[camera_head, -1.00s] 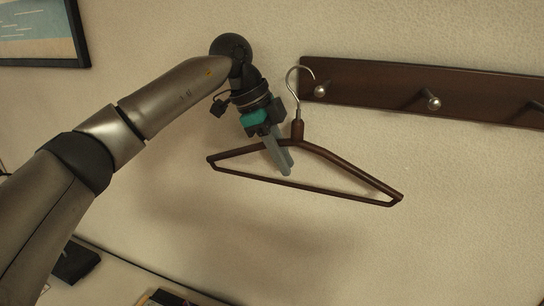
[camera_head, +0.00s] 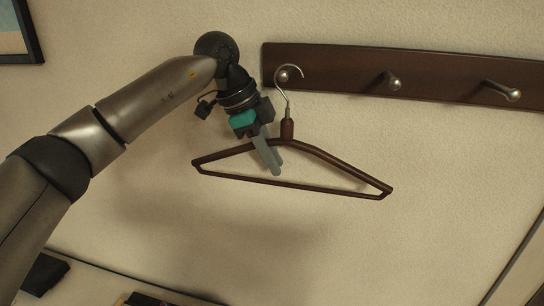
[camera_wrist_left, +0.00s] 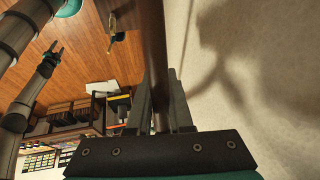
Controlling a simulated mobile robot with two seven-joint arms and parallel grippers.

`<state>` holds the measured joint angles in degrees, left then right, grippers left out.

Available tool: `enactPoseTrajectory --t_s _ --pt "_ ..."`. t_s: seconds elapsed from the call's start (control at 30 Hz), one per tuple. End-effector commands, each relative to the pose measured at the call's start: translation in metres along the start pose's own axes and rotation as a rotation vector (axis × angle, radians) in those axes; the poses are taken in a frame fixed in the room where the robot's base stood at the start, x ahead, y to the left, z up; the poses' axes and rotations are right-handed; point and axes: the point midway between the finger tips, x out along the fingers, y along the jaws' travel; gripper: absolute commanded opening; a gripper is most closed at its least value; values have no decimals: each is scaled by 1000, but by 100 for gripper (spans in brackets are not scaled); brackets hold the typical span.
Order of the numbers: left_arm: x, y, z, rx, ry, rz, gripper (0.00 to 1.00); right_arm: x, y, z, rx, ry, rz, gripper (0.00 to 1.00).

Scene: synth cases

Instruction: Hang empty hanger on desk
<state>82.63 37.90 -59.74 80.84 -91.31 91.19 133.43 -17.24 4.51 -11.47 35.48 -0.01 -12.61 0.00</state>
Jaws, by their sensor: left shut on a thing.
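A dark brown hanger (camera_head: 340,166) with a silver hook (camera_head: 276,90) hangs empty in front of the wall. My left gripper (camera_head: 274,168) is shut on the hanger's upper bar, left of its neck. In the left wrist view the bar (camera_wrist_left: 158,60) runs between the fingers. A dark wooden peg rack (camera_head: 440,88) is on the wall. Its left peg (camera_head: 284,75) shows inside the hook's curve in the head view; I cannot tell whether the hook touches it. My right gripper (camera_wrist_left: 50,54) appears small in the left wrist view, its fingers apart and empty.
The middle peg (camera_head: 393,83) and right peg (camera_head: 513,94) are bare. A framed picture (camera_head: 15,32) hangs at the upper left. Dark items (camera_head: 42,276) lie on a surface at the lower left. The wall below the hanger is clear.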

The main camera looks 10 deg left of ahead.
Motion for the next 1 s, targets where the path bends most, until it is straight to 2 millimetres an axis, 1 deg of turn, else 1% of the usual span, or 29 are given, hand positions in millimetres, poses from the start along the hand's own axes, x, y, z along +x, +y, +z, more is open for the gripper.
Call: enactPoseTrajectory --t_s 0.2,0.23,0.5,0.53,0.8,0.93,1.0 --pt "0 0 0 0 1 -1 0 0 1 0 0 0 1 50" --pt "0 0 0 0 1 -1 22 0 1 0 0 1 1 50" --pt "0 0 0 0 1 -1 52 0 1 0 0 1 1 50" --pt "0 0 0 0 1 -1 54 0 1 0 0 1 1 50" --pt "-2 0 0 0 0 -1 54 0 1 -1 0 1 2 50" --pt "-13 -1 0 0 1 -3 54 4 1 0 0 1 2 50" --pt "-25 -1 0 0 1 -6 54 7 1 0 0 1 2 50"
